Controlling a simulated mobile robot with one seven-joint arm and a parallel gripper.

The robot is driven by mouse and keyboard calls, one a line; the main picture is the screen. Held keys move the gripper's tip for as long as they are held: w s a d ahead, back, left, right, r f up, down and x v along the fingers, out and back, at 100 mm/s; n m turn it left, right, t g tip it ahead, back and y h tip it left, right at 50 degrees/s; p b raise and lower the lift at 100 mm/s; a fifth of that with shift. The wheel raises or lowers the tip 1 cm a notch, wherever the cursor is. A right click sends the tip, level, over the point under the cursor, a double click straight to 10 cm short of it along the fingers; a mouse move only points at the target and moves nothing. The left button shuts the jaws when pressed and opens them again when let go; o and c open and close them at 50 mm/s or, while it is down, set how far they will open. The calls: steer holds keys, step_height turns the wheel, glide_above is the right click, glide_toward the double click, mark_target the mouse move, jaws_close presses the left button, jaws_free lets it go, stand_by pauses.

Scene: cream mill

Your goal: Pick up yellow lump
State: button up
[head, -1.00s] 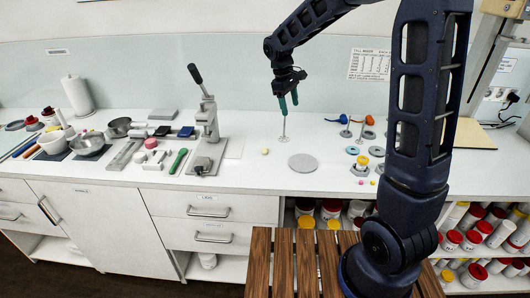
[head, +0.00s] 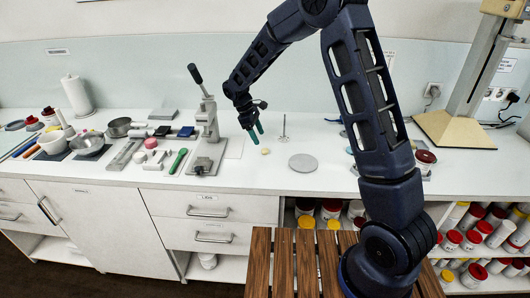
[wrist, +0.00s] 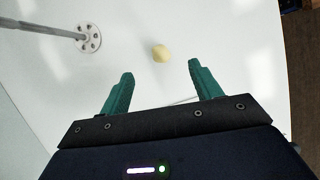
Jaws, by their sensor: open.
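The yellow lump (head: 265,151) is small and pale yellow and lies on the white counter, left of a grey disc. It also shows in the wrist view (wrist: 161,53), beyond my fingertips and roughly between their lines. My gripper (head: 256,131) is above the counter, close to the lump and over it in the head view. Its two green fingers (wrist: 158,70) are apart with nothing between them. The lump is not touched in the wrist view.
A thin metal rod with a perforated round foot (wrist: 88,38) stands near the lump; it also shows in the head view (head: 283,128). The grey disc (head: 303,162) lies to the right. A lever press (head: 207,130) stands left, beside a green-handled tool (head: 178,161).

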mark_target(264, 148)
steer(key=shift+x, duration=3.4)
steer(key=c, duration=1)
steer(key=shift+c, duration=0.2)
